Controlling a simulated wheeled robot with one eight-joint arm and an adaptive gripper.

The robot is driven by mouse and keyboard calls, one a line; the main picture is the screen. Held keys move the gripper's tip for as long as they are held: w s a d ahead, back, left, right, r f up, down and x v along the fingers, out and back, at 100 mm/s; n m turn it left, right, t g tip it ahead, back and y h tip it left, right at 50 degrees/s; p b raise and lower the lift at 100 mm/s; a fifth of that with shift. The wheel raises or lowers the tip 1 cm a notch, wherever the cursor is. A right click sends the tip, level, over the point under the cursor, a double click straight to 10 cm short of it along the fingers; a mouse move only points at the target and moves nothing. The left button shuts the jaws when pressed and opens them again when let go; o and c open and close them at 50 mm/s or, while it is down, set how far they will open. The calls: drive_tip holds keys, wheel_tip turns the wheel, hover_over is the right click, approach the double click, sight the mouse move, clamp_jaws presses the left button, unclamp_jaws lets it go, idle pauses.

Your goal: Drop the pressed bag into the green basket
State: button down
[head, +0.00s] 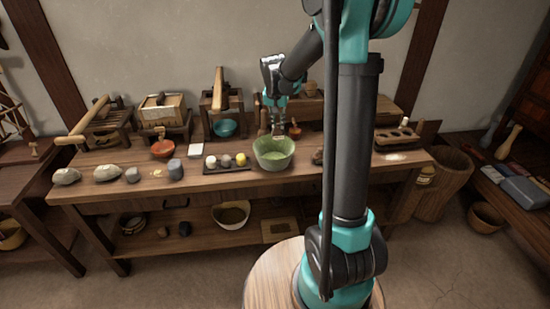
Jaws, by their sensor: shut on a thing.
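The green basket (273,154), a round bowl-like vessel, stands near the front middle of the long table. Pale green shows inside it. My gripper (279,131) points down just above the basket's back part. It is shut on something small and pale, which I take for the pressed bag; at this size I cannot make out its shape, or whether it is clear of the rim. No other pressed bag can be made out on the table.
My arm hides part of the table.

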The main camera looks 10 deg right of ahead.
sight(278, 128)
drive_tip(key=shift+f, duration=2.35)
drive_tip(key=c, duration=1.4)
unclamp_jaws()
drive_tip(key=shift+o, duration=0.2)
drive_tip(key=v, duration=1.2)
drive_tip(key=s+d+f+n, duration=0.1)
drive_tip(key=s+f, duration=0.3)
drive_tip(key=s, duration=0.5)
drive_tip(key=s+d+f+n+t, duration=0.1)
drive_tip(key=s+d+f+n, duration=0.1)
drive_tip(key=s+f, duration=0.3)
drive_tip(key=s+d+f+n+y, duration=0.1)
drive_tip(key=s+f, duration=0.4)
drive_tip(key=s, duration=0.8)
drive_tip(key=shift+d, duration=0.7)
